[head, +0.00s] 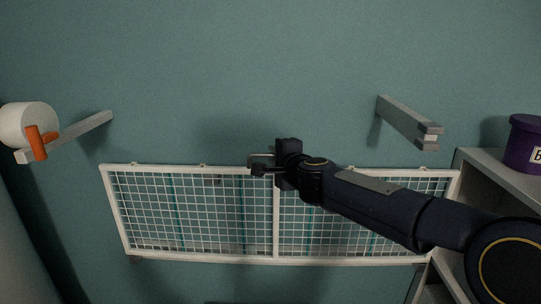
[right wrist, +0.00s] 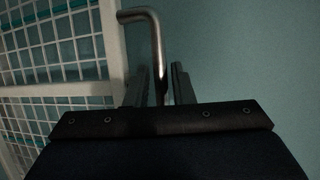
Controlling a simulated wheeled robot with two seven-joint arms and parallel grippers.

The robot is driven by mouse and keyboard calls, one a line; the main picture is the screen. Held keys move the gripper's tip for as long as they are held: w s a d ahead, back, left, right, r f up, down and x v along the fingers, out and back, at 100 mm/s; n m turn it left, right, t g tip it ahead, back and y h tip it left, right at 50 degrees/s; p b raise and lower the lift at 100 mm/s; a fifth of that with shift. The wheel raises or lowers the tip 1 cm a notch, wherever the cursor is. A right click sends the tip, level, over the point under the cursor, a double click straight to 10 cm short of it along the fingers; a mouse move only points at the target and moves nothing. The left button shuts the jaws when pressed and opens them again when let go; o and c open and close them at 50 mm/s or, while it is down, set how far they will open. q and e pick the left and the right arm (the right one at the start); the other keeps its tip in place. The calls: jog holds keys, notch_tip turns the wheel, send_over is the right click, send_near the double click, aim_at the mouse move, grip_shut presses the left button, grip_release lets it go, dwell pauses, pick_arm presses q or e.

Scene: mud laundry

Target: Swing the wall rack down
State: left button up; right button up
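The wall rack (head: 276,215) is a white-framed wire grid, lying along the teal wall in the lower middle of the head view. Its frame and grid also show at the left of the right wrist view (right wrist: 112,40). A bent metal handle (right wrist: 157,50) stands out by the frame; it shows small at the rack's upper middle edge in the head view (head: 260,155). My right gripper (head: 260,164) is at this handle. Its fingers are apart with the bar between them, and I see a gap on the right side. My left gripper is out of view.
A wall bar with a white roll (head: 28,125) and an orange piece (head: 37,143) is at upper left. A grey bracket (head: 407,122) sticks out above the rack's right part. A shelf unit (head: 495,172) with a purple tub (head: 524,145) stands at right.

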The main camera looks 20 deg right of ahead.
jog(key=shift+w+d+f, duration=0.1)
jog(key=shift+w+f, duration=0.1)
jog(key=shift+w, duration=1)
grip_shut()
